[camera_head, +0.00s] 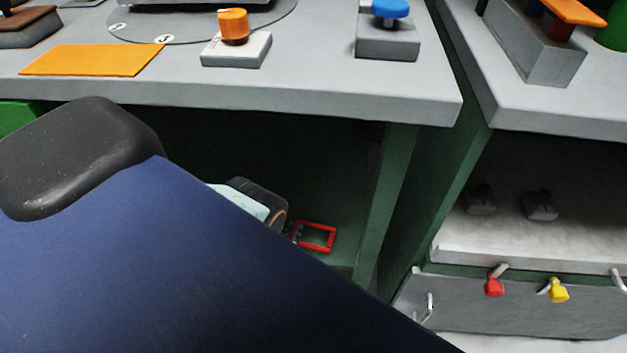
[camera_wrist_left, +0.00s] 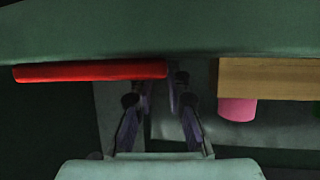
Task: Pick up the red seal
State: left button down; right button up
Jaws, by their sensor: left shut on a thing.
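The red seal (camera_head: 317,236) is a thin rectangular red frame in the shaded space under the bench in the head view. My left gripper (camera_head: 295,232) is at its left side, mostly hidden by my blue arm. In the left wrist view the seal (camera_wrist_left: 85,72) shows edge-on as a red bar, with its right end at the fingertips of my left gripper (camera_wrist_left: 160,88). The gripper is shut on that end. Whether the seal touches anything below is unclear. My right gripper is in neither view.
The grey bench top (camera_head: 330,98) overhangs this space, and a green upright panel (camera_head: 385,190) bounds it on the right. The wrist view shows a wooden block (camera_wrist_left: 265,78) and a pink piece (camera_wrist_left: 238,109) to the right. A second bench (camera_head: 560,115) stands at right.

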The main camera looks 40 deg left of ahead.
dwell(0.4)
pick_arm(q)
notch_tip(320, 180, up, 10)
jog(key=p, duration=0.6)
jog(key=shift+p, duration=0.35)
